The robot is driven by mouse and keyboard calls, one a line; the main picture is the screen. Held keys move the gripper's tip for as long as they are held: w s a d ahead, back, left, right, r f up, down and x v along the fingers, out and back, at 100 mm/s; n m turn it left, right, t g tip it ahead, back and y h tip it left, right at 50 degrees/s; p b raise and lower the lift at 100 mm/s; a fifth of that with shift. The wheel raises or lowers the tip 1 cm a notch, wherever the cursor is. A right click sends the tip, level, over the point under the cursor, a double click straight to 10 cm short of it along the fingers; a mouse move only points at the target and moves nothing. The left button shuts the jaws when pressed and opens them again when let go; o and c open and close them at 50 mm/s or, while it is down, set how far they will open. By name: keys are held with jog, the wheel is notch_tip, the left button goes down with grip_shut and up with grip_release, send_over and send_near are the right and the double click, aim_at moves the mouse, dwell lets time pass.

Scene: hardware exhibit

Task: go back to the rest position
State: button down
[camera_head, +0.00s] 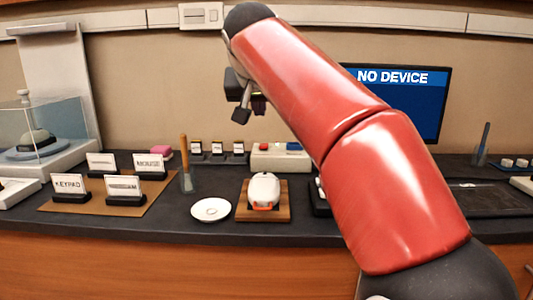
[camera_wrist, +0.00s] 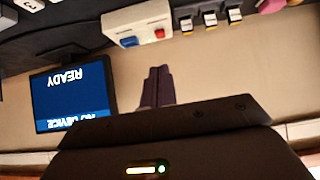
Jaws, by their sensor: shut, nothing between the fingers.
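My red arm reaches up and to the left across the head view, with my gripper (camera_head: 245,112) hanging in the air above the counter, in front of the wall. In the wrist view my gripper (camera_wrist: 157,87) shows its two dark fingers together, with nothing between them. The wrist picture is upside down. No object touches the gripper.
The dark counter holds a white mouse-like device (camera_head: 263,189) on a wooden board (camera_head: 263,214), a white dish (camera_head: 211,209), label cards on a brown mat (camera_head: 160,197), a button box (camera_head: 281,157) and a glass case (camera_head: 50,130). A monitor (camera_head: 425,100) stands behind my arm.

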jog(key=s+d+f+g, duration=0.3)
jog(key=s+d+f, duration=1)
jog(key=s+f, duration=0.35)
jog(key=s+d+f+g, duration=0.1)
jog(key=s+d+f, duration=0.3)
jog(key=s+f, duration=0.9)
notch_tip(320, 180, down, 3)
jog(key=shift+s+r, duration=0.2)
jog(key=shift+s, duration=0.2)
